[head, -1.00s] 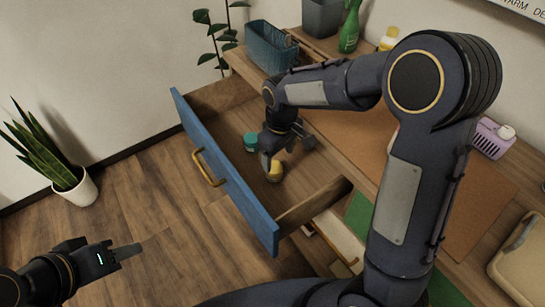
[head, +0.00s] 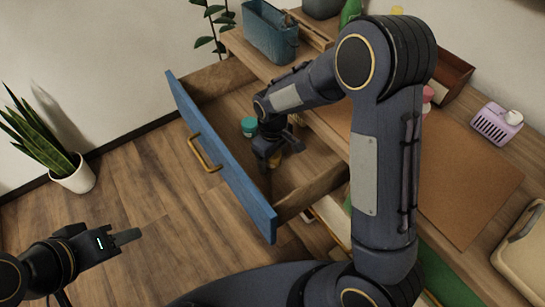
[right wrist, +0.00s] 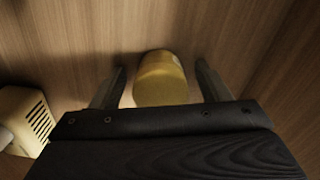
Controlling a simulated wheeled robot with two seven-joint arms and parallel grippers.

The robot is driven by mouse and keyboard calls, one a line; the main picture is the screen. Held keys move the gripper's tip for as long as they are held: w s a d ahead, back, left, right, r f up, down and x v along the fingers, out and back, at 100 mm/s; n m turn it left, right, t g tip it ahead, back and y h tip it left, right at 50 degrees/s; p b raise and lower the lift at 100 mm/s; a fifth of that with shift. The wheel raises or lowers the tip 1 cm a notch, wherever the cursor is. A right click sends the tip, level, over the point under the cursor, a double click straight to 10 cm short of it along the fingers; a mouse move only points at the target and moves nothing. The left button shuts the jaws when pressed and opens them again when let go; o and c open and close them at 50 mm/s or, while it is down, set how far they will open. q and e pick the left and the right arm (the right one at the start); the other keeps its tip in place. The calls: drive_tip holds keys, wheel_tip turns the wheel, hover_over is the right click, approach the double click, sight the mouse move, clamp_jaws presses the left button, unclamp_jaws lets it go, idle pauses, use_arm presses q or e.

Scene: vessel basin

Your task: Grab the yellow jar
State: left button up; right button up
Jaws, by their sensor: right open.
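The yellow jar (right wrist: 160,78) stands on the wooden floor of the open blue-fronted drawer (head: 222,155). In the right wrist view my right gripper (right wrist: 161,66) is open, with one finger on each side of the jar and a visible gap on both sides.
A teal jar (head: 249,127) stands in the drawer near my right gripper. A cream slotted object (right wrist: 25,115) is at the left of the wrist view. The desk top beside the drawer holds a blue basket (head: 270,45) and a purple basket (head: 496,125).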

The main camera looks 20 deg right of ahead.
drive_tip(key=c, duration=1.1)
drive_tip(key=shift+r, duration=0.1)
